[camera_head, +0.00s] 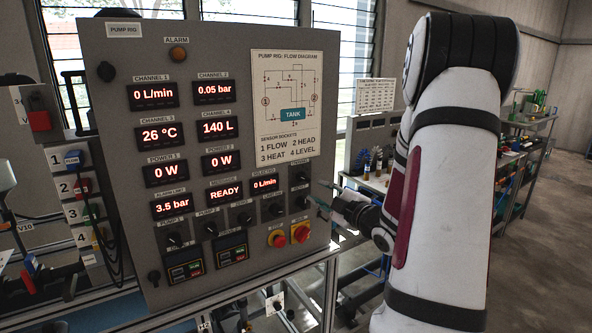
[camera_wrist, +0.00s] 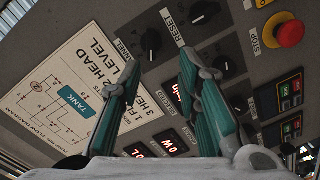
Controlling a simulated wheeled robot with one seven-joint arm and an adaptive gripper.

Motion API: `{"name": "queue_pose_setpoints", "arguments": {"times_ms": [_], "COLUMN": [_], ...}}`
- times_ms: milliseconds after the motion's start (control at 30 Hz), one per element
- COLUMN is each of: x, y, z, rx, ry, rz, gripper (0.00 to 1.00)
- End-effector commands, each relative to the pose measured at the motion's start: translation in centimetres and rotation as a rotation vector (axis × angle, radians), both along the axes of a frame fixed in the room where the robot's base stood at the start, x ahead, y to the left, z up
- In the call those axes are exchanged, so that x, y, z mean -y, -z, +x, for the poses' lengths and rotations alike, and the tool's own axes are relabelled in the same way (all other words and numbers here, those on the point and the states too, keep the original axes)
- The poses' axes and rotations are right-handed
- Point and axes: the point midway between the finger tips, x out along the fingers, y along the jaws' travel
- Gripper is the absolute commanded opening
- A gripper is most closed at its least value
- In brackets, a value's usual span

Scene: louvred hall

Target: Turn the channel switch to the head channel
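The selected display (camera_head: 264,183) reads 0 L/min, the same as Channel 1. The printed list (camera_head: 287,147) gives 1 flow, 2 head, 3 heat, 4 level. My gripper (camera_head: 324,195) is at the right edge of the panel. In the wrist view its two teal fingers (camera_wrist: 158,72) are apart with nothing between them, short of the knob.
The reset knob (camera_wrist: 204,14) and another black knob (camera_wrist: 231,62) are close to the channel knob. Shelves (camera_head: 525,130) stand behind on the right.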

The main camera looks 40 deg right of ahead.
Motion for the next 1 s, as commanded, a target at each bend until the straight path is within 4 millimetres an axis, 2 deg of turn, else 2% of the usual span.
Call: {"name": "queue_pose_setpoints", "arguments": {"times_ms": [33,100,233,933,1000], "x": [0.3,0.5,0.6,2.6,2.6], "y": [-0.3,-0.5,-0.4,-0.4,-0.5], "z": [-0.8,-1.1,-0.5,7.9,7.8], "rx": [0.021,0.04,0.05,0.049,0.048], "ry": [-0.004,-0.009,-0.013,-0.011,-0.011], "rz": [-0.004,-0.012,-0.017,-0.017,-0.014], "gripper": [0.31,0.31,0.31,0.31,0.31]}}
